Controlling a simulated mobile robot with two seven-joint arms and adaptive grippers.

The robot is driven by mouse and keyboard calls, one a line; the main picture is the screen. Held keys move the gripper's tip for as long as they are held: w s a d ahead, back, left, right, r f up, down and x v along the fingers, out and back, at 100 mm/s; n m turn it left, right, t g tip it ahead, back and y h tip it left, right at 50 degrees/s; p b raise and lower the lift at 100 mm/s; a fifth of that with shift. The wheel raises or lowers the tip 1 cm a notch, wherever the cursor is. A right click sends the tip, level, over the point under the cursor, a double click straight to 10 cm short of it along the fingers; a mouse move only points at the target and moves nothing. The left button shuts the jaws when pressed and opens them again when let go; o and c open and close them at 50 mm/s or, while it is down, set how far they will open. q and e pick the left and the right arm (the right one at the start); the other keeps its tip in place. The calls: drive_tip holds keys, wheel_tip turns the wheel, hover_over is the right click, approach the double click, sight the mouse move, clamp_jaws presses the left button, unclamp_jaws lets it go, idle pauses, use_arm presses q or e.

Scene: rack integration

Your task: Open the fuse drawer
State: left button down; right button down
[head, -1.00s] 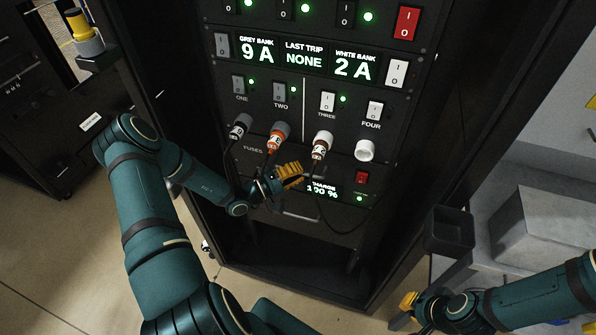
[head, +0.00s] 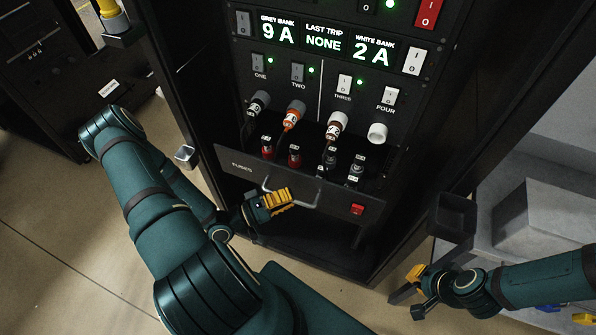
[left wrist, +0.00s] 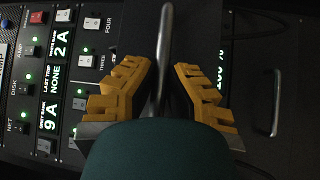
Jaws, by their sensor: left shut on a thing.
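The fuse drawer, with its front panel (head: 228,161) marked FUSES, stands pulled out of the rack. My left gripper (head: 275,202) is shut on this handle. In the left wrist view the handle (left wrist: 165,45) runs between the yellow fingers of my left gripper (left wrist: 160,85). My right gripper (head: 413,288) is away from the rack at the lower right; I cannot tell how far its fingers are apart.
Above the drawer are plugs in the panel, an orange one (head: 293,114) among them, and a white round socket (head: 377,133). A red switch (head: 357,210) is on the drawer front. A dark open bin (head: 453,217) and grey boxes (head: 550,222) stand at the right.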

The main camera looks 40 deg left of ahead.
use_arm(q)
drive_tip(key=s+d, duration=0.3)
drive_tip(key=s, duration=0.8)
drive_tip(key=shift+s+p, duration=0.15)
drive_tip(key=shift+p, duration=0.2)
drive_tip(key=shift+r, duration=0.1)
drive_tip(key=c, duration=1)
unclamp_jaws()
drive_tip(key=v, duration=1.2)
